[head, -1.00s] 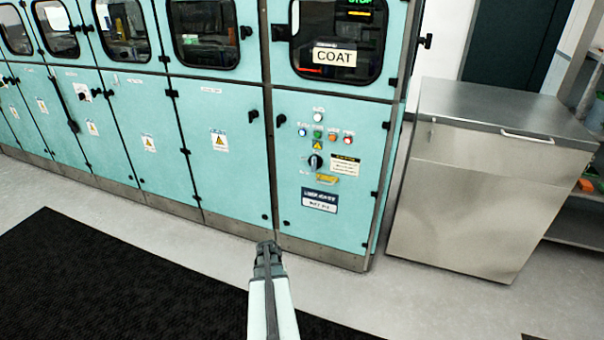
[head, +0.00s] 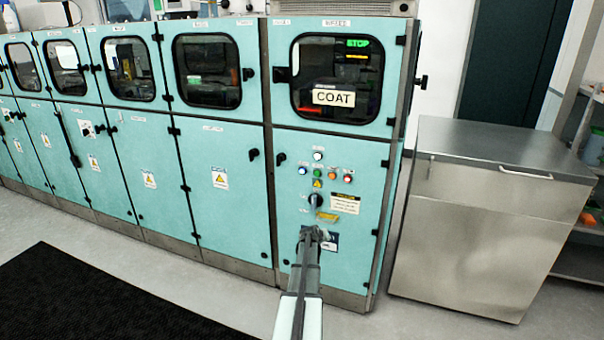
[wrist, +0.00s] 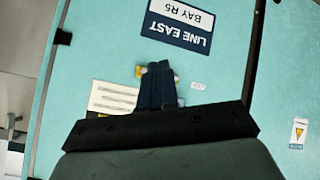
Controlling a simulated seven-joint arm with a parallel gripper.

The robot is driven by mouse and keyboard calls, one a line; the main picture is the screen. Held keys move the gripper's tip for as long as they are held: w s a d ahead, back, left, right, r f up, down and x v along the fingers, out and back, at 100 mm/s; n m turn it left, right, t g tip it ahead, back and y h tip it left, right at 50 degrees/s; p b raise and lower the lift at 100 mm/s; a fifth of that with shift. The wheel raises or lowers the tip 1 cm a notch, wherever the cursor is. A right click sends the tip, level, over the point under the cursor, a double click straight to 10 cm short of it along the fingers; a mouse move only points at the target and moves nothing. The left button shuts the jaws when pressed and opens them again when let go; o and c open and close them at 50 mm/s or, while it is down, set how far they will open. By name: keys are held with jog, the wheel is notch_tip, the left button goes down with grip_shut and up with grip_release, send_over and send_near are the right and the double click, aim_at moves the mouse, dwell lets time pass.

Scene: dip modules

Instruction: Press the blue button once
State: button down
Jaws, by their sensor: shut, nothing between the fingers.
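The blue button (head: 303,171) is at the left end of the row of buttons on the teal panel below the COAT window. My gripper (head: 313,232) is shut and empty in front of the lower part of that panel, below and slightly right of the blue button. In the wrist view my gripper (wrist: 158,68) shows shut against the panel, near a yellow part and below an upside-down LINE EAST BAY R5 label (wrist: 178,22). The blue button is not visible in the wrist view.
Green (head: 317,173), orange (head: 333,174) and red (head: 348,177) buttons sit right of the blue one, with a white button (head: 318,156) above. A black rotary knob (head: 315,200) sits below. A steel cabinet (head: 470,240) stands at right, a black mat (head: 90,305) at left.

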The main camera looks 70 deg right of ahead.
aim_at(303, 171)
jog(key=w+d+r+n+t+h, duration=0.3)
jog(key=w+d+r+t+h, duration=0.15)
jog(key=w+d+r, duration=0.35)
jog(key=w+a+r+n+t, duration=0.1)
jog(key=w+r+n+t, duration=0.1)
jog(key=r+t, duration=0.3)
jog(key=w+a+r+n+t+h, duration=0.1)
jog(key=w+r+n+t, duration=0.2)
jog(key=r, duration=0.3)
jog(key=shift+w+a+t, duration=0.4)
jog(key=shift+w+t, duration=0.35)
jog(key=shift+t, duration=0.1)
jog(key=shift+d, duration=0.1)
jog(key=shift+d, duration=4.35)
jog(key=shift+d, duration=0.2)
jog(key=shift+d, duration=0.2)
